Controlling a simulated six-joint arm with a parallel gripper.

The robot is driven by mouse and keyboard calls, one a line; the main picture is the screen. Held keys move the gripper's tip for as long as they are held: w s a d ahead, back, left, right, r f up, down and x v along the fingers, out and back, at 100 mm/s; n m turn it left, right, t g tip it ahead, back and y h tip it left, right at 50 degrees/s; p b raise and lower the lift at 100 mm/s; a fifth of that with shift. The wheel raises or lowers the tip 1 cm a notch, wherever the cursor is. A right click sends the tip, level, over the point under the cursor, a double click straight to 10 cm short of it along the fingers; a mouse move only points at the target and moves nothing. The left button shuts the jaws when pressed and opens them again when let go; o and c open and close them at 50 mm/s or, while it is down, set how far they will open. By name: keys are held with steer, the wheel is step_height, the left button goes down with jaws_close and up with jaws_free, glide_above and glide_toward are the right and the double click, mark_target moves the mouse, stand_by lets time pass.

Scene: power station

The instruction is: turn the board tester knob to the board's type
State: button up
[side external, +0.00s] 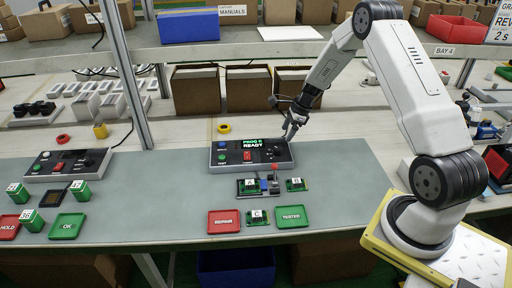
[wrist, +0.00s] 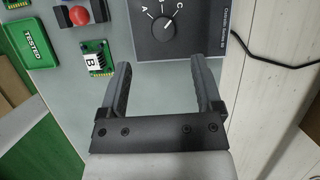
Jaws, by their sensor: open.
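The board tester (side external: 229,164) is a dark box; its screen (side external: 251,143) reads "PROG C READY". Its black knob (wrist: 167,31) shows in the wrist view, with letters around it including A and C; its white pointer seems to aim toward C. A green board (side external: 251,185) sits in the fixture in front of the tester; its label looks like A, but is small. Board B (side external: 296,184) lies right of the fixture; it also shows in the wrist view (wrist: 97,59). Board C (side external: 257,217) lies in front. My gripper (wrist: 160,68) is open and empty, near the tester's right end, apart from the knob.
A red-knobbed lever (side external: 274,168) stands at the fixture. A red REPAIR tray (side external: 223,229) and green TESTED tray (side external: 291,223) lie in front. A second control box (side external: 67,163) stands at left. A shelf (side external: 255,49) with boxes spans behind. Free mat lies left of the tester.

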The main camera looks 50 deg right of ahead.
mark_target(278, 148)
steer(key=shift+d+f, duration=0.15)
steer(key=shift+d, duration=0.1)
steer(key=shift+w, duration=0.1)
steer(key=shift+x, duration=3.9)
jaws_close()
